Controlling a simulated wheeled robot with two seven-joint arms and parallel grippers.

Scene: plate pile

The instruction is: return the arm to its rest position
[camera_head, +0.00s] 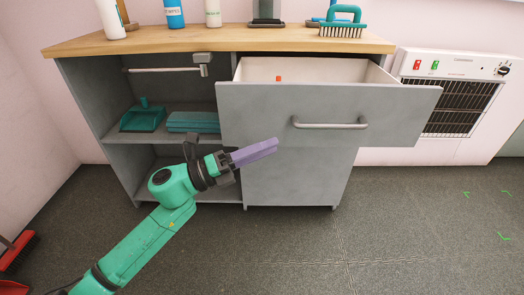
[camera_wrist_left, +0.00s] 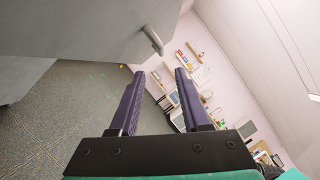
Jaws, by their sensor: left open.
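My left gripper (camera_head: 276,146) has purple fingers and is at the end of my green arm, which comes in from the lower left. It is in front of the grey cabinet (camera_head: 296,178), just below the front of the pulled-out drawer (camera_head: 250,105). In the left wrist view the left gripper (camera_wrist_left: 158,72) is open, with nothing between its fingers. The drawer's handle (camera_head: 330,124) is to the right of the fingertips and shows beyond them in the left wrist view (camera_wrist_left: 153,40). My right gripper is not in view.
Bottles (camera_head: 174,13) and a teal brush (camera_head: 342,24) stand on the wooden worktop (camera_head: 215,38). A teal dustpan (camera_head: 142,117) and folded cloths (camera_head: 193,122) lie on the open shelf. A heater (camera_head: 449,87) hangs on the right wall. The floor (camera_head: 420,235) at the right is clear.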

